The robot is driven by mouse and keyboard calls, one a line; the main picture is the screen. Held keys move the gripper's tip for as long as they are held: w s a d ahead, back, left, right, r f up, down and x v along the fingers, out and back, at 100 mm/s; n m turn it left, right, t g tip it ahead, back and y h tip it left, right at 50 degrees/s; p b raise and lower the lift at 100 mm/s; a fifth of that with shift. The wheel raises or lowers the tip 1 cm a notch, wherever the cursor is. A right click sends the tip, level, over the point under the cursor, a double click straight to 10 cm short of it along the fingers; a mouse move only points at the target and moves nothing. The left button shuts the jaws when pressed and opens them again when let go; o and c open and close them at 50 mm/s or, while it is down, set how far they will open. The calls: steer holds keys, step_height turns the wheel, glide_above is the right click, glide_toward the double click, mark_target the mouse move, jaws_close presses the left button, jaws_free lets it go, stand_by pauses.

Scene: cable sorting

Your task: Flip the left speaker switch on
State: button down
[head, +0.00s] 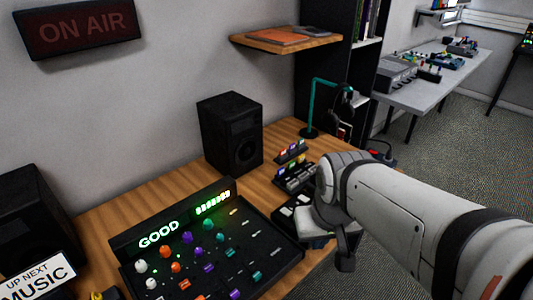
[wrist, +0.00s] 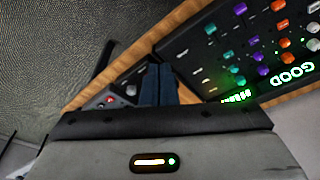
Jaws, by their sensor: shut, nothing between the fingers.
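Two black speakers show in the head view: one at the left edge (head: 30,215), partly cut off, and one (head: 230,135) upright at the back of the desk. I cannot make out a speaker switch for certain. In the wrist view a small grey panel with a red part (wrist: 108,100) lies just left of my fingers; I cannot tell whether it holds the switch. My gripper (wrist: 158,72) is shut and empty, with its dark blue fingers together over the desk edge. In the head view my arm hides part of the desk's right end.
A mixing console (head: 210,250) with coloured knobs and a lit "GOOD" display covers the desk front; it also shows in the wrist view (wrist: 240,50). Small black devices (head: 293,170) and a teal stand (head: 312,110) stand farther back. A sign (head: 38,280) is at lower left.

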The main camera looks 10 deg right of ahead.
steer(key=shift+s+r, duration=0.1)
steer(key=shift+s, duration=0.05)
steer(key=n+g+b, duration=0.4)
steer(key=n+b, duration=0.4)
steer(key=n, duration=1.6)
glide_above(290, 213)
steer(key=a, duration=0.1)
step_height(290, 213, down, 7)
steer(key=shift+w+a+f+n+h, duration=0.1)
steer(key=shift+w+f+n+h, duration=0.15)
steer(key=shift+w, duration=0.2)
steer(key=shift+w+a+n+h, duration=0.1)
steer(key=shift+w+n+h, duration=0.05)
steer(key=shift+w+n, duration=0.25)
steer(key=f, duration=0.4)
steer(key=s+f+b, duration=0.1)
steer(key=f, duration=0.4)
steer(key=d+f+b, duration=0.1)
steer(key=f, duration=0.4)
steer(key=shift+s, duration=0.2)
